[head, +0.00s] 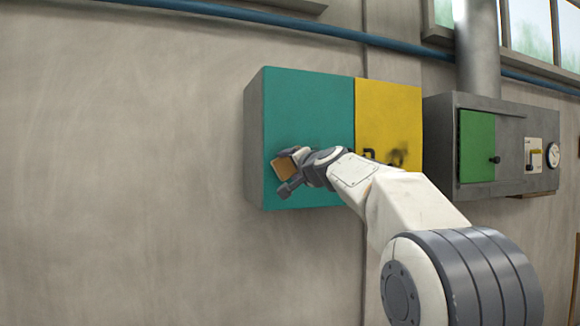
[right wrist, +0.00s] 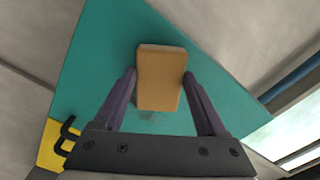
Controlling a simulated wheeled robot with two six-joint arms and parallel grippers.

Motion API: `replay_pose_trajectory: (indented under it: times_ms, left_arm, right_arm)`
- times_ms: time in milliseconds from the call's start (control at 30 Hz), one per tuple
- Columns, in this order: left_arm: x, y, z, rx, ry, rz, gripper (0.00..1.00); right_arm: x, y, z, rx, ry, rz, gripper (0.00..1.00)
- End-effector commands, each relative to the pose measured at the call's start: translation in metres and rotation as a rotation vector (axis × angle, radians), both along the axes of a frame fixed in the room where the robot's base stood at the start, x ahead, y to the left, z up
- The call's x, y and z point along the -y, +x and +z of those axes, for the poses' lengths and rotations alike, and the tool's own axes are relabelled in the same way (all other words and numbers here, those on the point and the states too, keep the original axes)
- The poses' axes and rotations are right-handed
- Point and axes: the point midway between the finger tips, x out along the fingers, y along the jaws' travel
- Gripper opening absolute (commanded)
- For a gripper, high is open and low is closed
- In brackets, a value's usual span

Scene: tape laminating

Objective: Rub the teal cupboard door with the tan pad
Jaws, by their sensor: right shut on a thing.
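The teal cupboard door (head: 308,105) is the left half of a grey wall cupboard and looks closed. It also fills much of the right wrist view (right wrist: 100,60). My right gripper (head: 288,172) is in front of the lower left part of the teal door. It is shut on the tan pad (head: 283,168), with one finger on each side of it in the right wrist view (right wrist: 160,75). The pad is close to the door; I cannot tell if it touches. My left gripper is not in view.
A yellow door (head: 390,115) with dark smudges adjoins the teal door on the right, and a dark handle (right wrist: 67,132) shows there. A grey box with a green door (head: 477,145) and a gauge (head: 553,155) hangs further right. The wall to the left is bare.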

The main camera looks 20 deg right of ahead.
Motion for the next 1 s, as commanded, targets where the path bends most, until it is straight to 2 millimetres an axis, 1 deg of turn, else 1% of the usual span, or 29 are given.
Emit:
replay_pose_trajectory:
  times_ms: [700,767,1000]
  left_arm:
    - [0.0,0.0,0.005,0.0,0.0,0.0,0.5]
    - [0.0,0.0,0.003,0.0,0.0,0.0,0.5]
    - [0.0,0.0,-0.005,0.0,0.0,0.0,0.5]
  right_arm:
    - [0.0,0.013,0.0,0.001,0.0,-0.001,0.29]
    - [0.003,0.013,-0.001,0.001,0.0,-0.002,0.29]
    - [0.025,0.013,-0.002,0.0,0.0,-0.002,0.29]
